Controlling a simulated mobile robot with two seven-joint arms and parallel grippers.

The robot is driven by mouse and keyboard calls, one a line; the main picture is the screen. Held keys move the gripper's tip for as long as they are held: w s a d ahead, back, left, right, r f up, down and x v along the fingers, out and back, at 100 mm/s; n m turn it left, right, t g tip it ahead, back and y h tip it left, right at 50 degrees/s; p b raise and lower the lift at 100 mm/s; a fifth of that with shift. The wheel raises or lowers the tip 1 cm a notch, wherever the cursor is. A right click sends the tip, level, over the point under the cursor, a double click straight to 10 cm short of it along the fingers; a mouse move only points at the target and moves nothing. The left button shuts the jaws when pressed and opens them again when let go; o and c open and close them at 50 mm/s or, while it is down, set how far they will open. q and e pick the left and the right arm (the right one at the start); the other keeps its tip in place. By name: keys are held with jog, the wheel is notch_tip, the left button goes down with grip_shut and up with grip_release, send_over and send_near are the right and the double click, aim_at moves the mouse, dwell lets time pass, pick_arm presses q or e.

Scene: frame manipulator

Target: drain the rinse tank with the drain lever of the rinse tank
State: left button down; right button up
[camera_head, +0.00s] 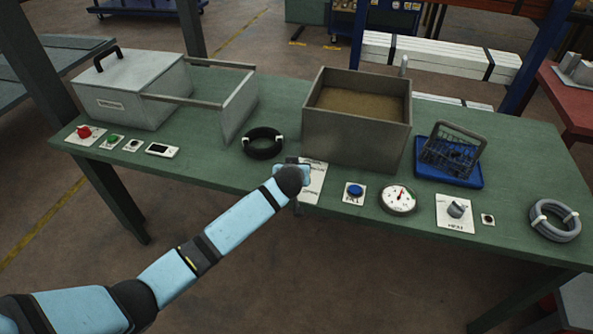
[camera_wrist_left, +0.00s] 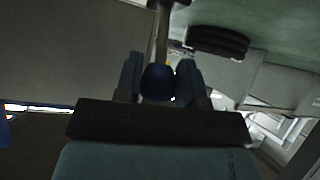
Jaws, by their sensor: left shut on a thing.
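The rinse tank (camera_head: 355,136) is an open grey metal box in the middle of the green table, with brownish liquid (camera_head: 360,102) inside. My left gripper (camera_head: 297,167) is low in front of the tank's left front corner, and its fingers are mostly hidden there by my wrist. In the left wrist view, my left gripper (camera_wrist_left: 160,82) is shut on the dark round knob of the drain lever (camera_wrist_left: 161,42), whose metal rod runs up from between the fingers. The lever is hidden behind my arm in the head view. My right gripper is not in view.
A white label plate (camera_head: 313,186) lies beside my gripper. A blue button (camera_head: 354,191), a gauge (camera_head: 398,198) and a knob panel (camera_head: 456,211) line the front edge. A black coil (camera_head: 263,143) lies left, and a wire basket (camera_head: 451,150) on a blue tray (camera_head: 448,178) stands right.

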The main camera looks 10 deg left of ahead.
pick_arm(q)
jog(key=shift+s+f+t+b, duration=0.45)
jog(key=shift+t+b, duration=0.35)
jog(key=shift+b, duration=0.2)
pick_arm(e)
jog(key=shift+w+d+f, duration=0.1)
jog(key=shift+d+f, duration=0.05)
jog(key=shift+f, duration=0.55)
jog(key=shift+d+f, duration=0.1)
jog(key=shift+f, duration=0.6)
pick_arm(q)
jog(key=c, duration=0.8)
grip_release()
jog(key=shift+r, duration=0.1)
jog(key=shift+o, duration=0.2)
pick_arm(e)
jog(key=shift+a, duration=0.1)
pick_arm(q)
jog(key=shift+s, duration=0.1)
jog(key=a+v, duration=0.1)
jog(key=v, duration=1.2)
jog(key=shift+s+d+r, duration=0.2)
jog(key=shift+s+d, duration=0.15)
jog(key=shift+d, duration=0.15)
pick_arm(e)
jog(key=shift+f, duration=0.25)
